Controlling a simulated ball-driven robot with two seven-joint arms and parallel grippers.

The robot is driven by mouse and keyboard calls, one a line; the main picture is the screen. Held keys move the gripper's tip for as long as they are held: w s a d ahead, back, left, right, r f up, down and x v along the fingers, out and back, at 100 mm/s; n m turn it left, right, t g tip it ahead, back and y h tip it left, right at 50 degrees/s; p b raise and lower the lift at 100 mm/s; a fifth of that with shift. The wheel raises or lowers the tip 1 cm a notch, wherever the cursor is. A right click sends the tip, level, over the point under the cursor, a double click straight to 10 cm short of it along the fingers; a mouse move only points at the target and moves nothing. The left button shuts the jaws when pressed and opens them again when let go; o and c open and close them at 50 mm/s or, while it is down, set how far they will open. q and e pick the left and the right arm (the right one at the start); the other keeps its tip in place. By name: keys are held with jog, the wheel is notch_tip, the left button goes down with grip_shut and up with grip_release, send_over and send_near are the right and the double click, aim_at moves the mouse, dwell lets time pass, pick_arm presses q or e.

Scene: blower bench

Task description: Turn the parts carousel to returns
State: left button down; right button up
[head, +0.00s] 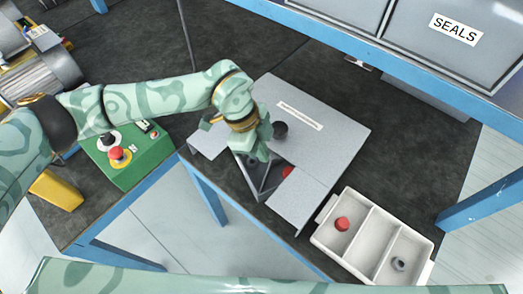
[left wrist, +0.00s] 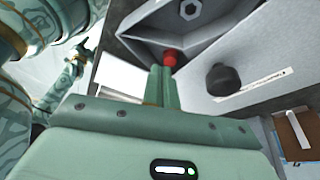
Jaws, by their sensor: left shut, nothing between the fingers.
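The parts carousel shows as a grey plate (head: 325,125) with a white label strip, a black knob (head: 280,129) and an open grey sector. The black knob also shows in the left wrist view (left wrist: 223,79). A red part (left wrist: 170,58) lies in the open sector, with a hex nut (left wrist: 190,9) beyond it. My left gripper (head: 262,157) is over the open sector, left of the knob. Its fingers (left wrist: 160,82) are shut and empty, close to the red part; whether they touch it I cannot tell. My right gripper seems to show small at the left wrist view's left.
A white divided tray (head: 372,238) right of the carousel holds a red part (head: 342,224) and a grey ring (head: 398,263). A green button box (head: 125,158) stands left. A bin labelled SEALS (head: 455,45) is at the back right. Dark bench top is clear behind the carousel.

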pick_arm(q)
jog(key=b, duration=0.2)
send_over(270, 179)
jog(key=f, duration=0.6)
jog(key=shift+a, duration=0.2)
jog(key=shift+d+f, duration=0.2)
jog(key=shift+f, duration=0.35)
pick_arm(e)
jog(key=shift+s+d+f, duration=0.2)
jog(key=shift+f, duration=0.35)
jog(key=shift+s+d+f, duration=0.15)
jog(key=shift+s+f, duration=0.05)
jog(key=shift+f, duration=0.35)
pick_arm(q)
jog(key=shift+r, duration=0.1)
pick_arm(e)
jog(key=shift+r, duration=0.1)
